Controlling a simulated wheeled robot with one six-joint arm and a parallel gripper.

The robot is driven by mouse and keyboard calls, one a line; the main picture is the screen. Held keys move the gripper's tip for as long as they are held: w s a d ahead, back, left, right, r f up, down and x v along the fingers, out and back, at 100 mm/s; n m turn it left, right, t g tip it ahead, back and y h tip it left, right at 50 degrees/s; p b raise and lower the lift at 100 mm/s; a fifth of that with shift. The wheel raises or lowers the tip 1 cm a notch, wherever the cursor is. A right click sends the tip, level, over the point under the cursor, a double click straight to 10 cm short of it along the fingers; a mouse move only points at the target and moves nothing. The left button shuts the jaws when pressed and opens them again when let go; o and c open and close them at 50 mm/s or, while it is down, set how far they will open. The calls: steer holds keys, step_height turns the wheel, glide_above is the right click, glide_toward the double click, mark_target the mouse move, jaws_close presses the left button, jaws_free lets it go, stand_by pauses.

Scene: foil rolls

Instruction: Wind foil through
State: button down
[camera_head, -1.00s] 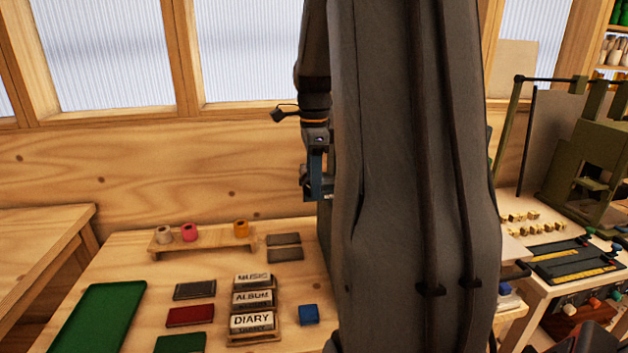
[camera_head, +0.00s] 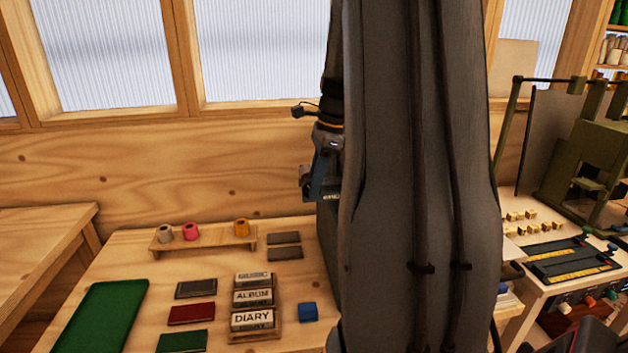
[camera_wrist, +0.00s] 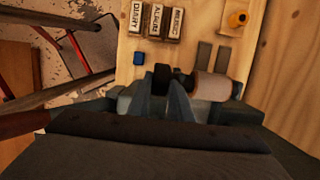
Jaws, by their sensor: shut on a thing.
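My gripper (camera_head: 308,184) is at the upper edge of the table, partly behind my arm in the head view. In the wrist view, its fingers (camera_wrist: 164,82) are shut on a small dark knob (camera_wrist: 160,73). A pale tan roll (camera_wrist: 212,86) lies right beside the fingers; its mounting is hidden. A green machine (camera_head: 328,235) stands below the gripper, mostly hidden by my arm. A grey-tan roll (camera_head: 164,233), a pink roll (camera_head: 191,232) and a gold roll (camera_head: 241,229) stand on a wooden rack (camera_head: 210,245). The gold roll also shows in the wrist view (camera_wrist: 237,19).
Title blocks DIARY, ALBUM and MUSIC (camera_head: 252,320) stand on the table, with a blue block (camera_head: 307,312) and flat grey pieces (camera_head: 285,253) nearby. A green tray (camera_head: 100,315) lies at the left. A green press (camera_head: 590,165) stands at the right.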

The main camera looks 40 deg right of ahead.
stand_by(0.3)
steer(key=c, duration=1.6)
jaws_free()
steer(key=shift+b+v, duration=1.1)
steer(key=shift+v, duration=2.8)
steer(key=shift+d, duration=0.1)
